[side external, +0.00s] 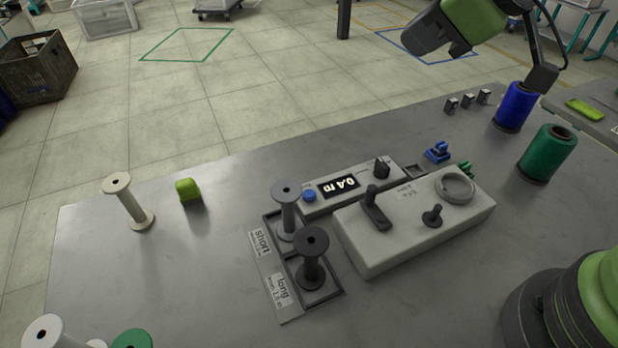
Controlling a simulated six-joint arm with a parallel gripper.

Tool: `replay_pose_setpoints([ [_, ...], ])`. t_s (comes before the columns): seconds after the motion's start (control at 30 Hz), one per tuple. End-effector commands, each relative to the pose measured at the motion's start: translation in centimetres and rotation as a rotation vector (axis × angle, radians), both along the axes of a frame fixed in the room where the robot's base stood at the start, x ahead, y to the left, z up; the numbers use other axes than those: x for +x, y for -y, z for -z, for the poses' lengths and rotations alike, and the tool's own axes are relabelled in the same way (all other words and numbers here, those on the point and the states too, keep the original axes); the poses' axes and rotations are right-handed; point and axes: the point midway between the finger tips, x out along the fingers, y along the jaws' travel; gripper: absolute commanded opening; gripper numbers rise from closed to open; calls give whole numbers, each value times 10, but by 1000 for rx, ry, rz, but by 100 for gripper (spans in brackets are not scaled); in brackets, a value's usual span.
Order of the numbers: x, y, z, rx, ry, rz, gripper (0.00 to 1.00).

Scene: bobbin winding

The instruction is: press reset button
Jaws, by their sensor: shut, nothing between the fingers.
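The grey winder housing (415,232) stands on the table with a lever, a knob and a round ring on top. Behind it, a light grey counter unit (372,200) has a lit display (338,187) that appears to read 0.4 m, upside down from here. A round blue button (309,195) sits at its left end, beside the display; its lettering is too small to read.
A cream bobbin (128,203) and green block (188,191) stand left. Blue (514,108) and green (547,155) thread spools stand right.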

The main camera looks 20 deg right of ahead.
Motion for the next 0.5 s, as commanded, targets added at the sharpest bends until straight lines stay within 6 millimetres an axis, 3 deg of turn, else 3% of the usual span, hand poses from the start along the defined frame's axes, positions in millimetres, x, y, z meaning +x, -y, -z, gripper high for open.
replay_pose_setpoints([
  [0.2,33,-61,57,-134,74,-357,0],
  [0.33,37,-93,89,-175,118,-538,0],
  [0.5,35,-119,116,-198,158,-687,0],
])
